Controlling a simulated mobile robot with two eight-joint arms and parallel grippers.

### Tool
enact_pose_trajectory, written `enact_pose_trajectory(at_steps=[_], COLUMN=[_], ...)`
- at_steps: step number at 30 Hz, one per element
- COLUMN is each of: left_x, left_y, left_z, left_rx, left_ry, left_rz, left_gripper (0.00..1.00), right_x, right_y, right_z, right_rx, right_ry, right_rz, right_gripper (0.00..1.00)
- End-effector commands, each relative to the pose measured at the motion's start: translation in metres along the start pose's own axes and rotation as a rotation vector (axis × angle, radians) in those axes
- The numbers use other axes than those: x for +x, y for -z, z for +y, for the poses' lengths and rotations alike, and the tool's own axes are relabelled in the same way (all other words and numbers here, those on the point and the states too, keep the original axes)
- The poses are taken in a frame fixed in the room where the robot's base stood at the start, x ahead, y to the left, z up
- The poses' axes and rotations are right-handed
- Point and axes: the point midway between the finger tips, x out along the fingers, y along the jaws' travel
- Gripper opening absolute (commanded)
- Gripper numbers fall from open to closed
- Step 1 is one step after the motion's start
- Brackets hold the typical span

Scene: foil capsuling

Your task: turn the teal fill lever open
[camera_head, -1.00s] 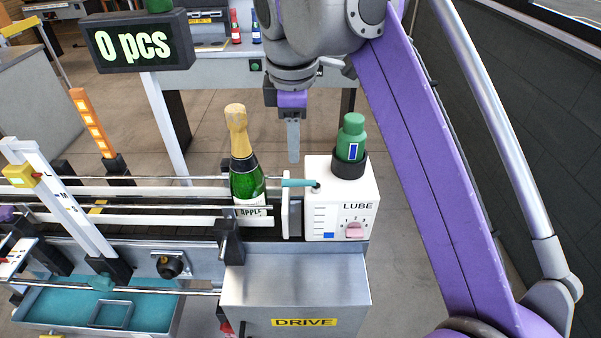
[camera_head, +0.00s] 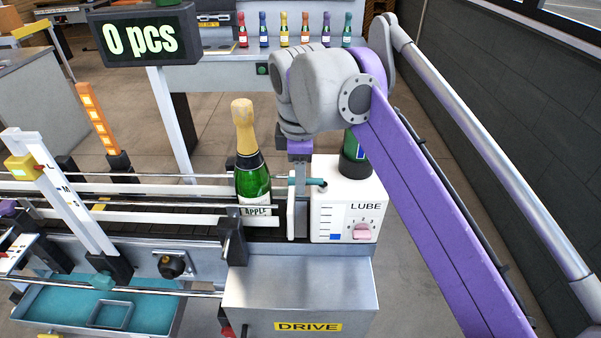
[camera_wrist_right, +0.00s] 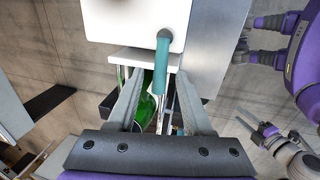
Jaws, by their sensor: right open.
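The teal fill lever (camera_head: 308,181) sticks out to the left from the top left of the white LUBE box (camera_head: 340,195). It lies roughly level above the conveyor's end. My right gripper (camera_head: 300,190) is over the lever, fingers pointing down, partly hidden behind its own wrist. In the right wrist view the open fingers (camera_wrist_right: 160,78) stand on either side of the teal lever (camera_wrist_right: 163,70), with a gap on both sides. My left gripper is not in view.
A green bottle with gold foil (camera_head: 250,165) stands upright on the conveyor just left of the lever. A dark green container (camera_head: 353,160) sits on the LUBE box, partly hidden by my arm. A pink knob (camera_head: 362,231) is on its front. The DRIVE housing (camera_head: 300,290) is below.

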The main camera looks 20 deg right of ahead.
Motion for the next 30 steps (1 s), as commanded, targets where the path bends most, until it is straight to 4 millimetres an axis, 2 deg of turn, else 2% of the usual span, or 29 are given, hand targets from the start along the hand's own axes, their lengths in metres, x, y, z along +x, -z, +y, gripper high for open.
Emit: enact_pose_trajectory(at_steps=[3, 9, 11, 12, 30], left_x=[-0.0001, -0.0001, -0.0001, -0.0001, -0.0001], left_y=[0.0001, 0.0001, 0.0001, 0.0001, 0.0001], left_z=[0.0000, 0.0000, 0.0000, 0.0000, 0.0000], left_rx=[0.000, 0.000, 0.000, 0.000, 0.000], left_ry=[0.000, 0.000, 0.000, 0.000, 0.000], left_rz=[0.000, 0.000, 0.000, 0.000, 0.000], left_gripper=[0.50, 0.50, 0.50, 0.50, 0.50], right_x=[-0.0003, -0.0003, -0.0003, -0.0004, -0.0004], right_y=[0.0000, 0.0000, 0.0000, 0.0000, 0.0000], right_z=[0.0000, 0.0000, 0.0000, 0.0000, 0.0000], right_rx=[0.000, 0.000, 0.000, 0.000, 0.000], right_ry=[0.000, 0.000, 0.000, 0.000, 0.000], right_rz=[0.000, 0.000, 0.000, 0.000, 0.000], right_gripper=[0.49, 0.13, 0.02, 0.00, 0.00])
